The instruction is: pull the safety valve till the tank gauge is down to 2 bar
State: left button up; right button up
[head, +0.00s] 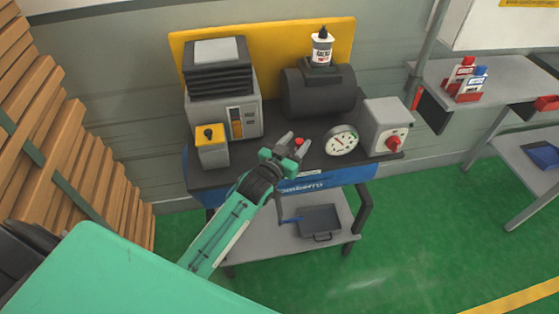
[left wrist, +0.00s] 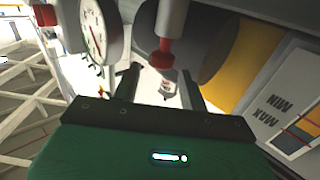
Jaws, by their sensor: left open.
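The dark tank (head: 318,93) lies at the back of the bench, with the white round gauge (head: 341,140) in front of it at the right. I cannot read the gauge's value; its face also shows obliquely in the left wrist view (left wrist: 101,30). The safety valve's red knob (head: 299,141) shows by my left gripper (head: 294,144), which is open and over the bench front. In the left wrist view the red knob (left wrist: 162,57) appears between the two spread fingers, not gripped. My right gripper is not in view.
A grey compressor (head: 222,90) and a yellow-topped box (head: 210,146) stand at the left of the bench. A grey box with a red knob (head: 388,128) stands right of the gauge. A bottle (head: 322,47) stands on the tank. A tray (head: 320,220) lies on the lower shelf.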

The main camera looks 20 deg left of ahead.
pick_arm(q)
jog(key=s+a+b, duration=0.1)
jog(key=s+a, duration=0.1)
jog(key=s, duration=0.9)
jog(key=shift+b, duration=0.35)
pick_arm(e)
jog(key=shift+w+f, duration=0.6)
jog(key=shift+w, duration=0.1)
pick_arm(q)
jog(key=shift+a, duration=0.1)
